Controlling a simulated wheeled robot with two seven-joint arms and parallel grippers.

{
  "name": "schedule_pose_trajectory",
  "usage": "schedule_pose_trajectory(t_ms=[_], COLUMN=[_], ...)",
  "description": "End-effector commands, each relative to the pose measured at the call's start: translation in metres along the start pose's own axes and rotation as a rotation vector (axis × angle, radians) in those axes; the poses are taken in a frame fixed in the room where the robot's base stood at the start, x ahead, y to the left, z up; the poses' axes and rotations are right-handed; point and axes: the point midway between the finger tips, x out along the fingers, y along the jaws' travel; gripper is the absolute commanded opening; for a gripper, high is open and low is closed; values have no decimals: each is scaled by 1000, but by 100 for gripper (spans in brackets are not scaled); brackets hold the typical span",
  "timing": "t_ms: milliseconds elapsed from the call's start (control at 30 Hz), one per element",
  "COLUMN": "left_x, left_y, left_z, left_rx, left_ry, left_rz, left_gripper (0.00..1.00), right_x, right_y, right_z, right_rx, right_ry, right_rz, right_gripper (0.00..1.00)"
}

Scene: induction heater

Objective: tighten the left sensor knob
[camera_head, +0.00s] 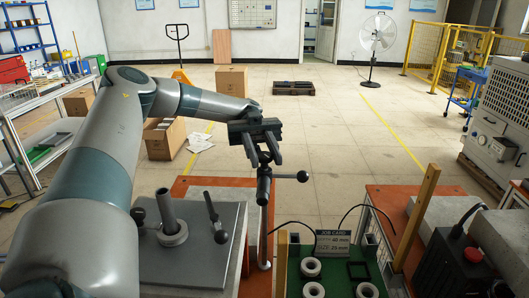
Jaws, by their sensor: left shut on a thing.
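My left gripper (265,161) reaches in from the left and points downward. It is shut on a small dark part at the top of a dark upright fitting (264,188). I cannot tell for certain whether this part is the left sensor knob; the fingers hide much of it. A bar with a black ball end (303,176) sticks out to the right of the fitting. A dark rod with a ball end (220,236) stands to the left, apart from the gripper. My right gripper is not in view.
A grey plate (196,264) carries a post with a collar (173,231). A job card (332,243) stands behind several metal rings on a green tray (337,284). A wooden post (415,215) and a black box with a red button (473,255) are to the right.

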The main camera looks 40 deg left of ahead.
Motion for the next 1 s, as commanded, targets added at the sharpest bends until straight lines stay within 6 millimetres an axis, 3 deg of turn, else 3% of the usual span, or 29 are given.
schedule_pose_trajectory(t_ms=[167, 200, 267, 667, 1000], left_x=[0, 0, 0, 0, 0], left_y=[0, 0, 0, 0, 0], left_z=[2, 2, 1, -2, -28], left_rx=[-3, -3, -2, 1, 2], left_ry=[-1, -1, -1, 0, 1], left_rz=[1, 1, 0, 0, -1], left_gripper=[5, 30, 44, 44, 44], right_x=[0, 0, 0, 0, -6], right_y=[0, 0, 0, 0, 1], right_z=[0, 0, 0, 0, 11], right_rx=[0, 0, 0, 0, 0], right_ry=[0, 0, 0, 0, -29], right_rz=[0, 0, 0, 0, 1], right_gripper=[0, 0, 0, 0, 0])
